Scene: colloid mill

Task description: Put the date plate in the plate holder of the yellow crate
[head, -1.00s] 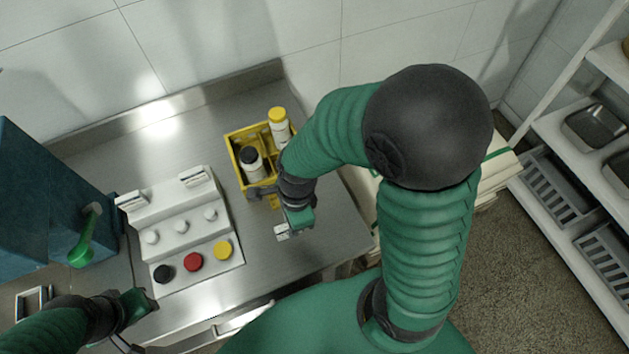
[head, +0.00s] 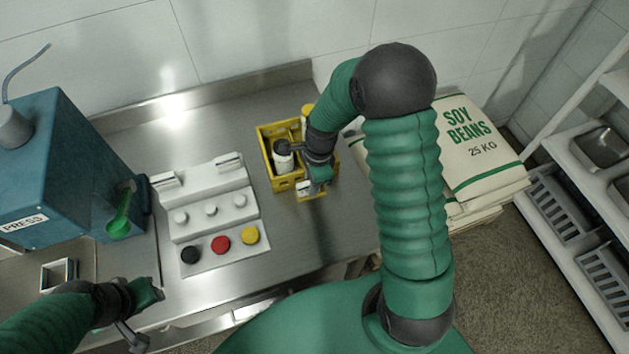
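The yellow crate (head: 266,157) stands on the steel counter, partly behind my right forearm. A yellow plate holder (head: 318,195) shows at its front, mostly covered by my gripper. My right gripper (head: 310,186) is over this front side, shut on the small white date plate (head: 303,187). The plate is at the holder; I cannot tell whether it is inside it or just before it. My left gripper (head: 150,291) is at the lower left over the counter's front, away from the crate; its fingers are too unclear to read.
A bottle with a dark cap (head: 283,160) and a yellow-capped one (head: 307,110) stand in the crate. Left of it is a white stand (head: 212,205) with knobs and black, red and yellow discs. A blue press (head: 60,165) stands far left. Soybean sacks (head: 480,150) lie right.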

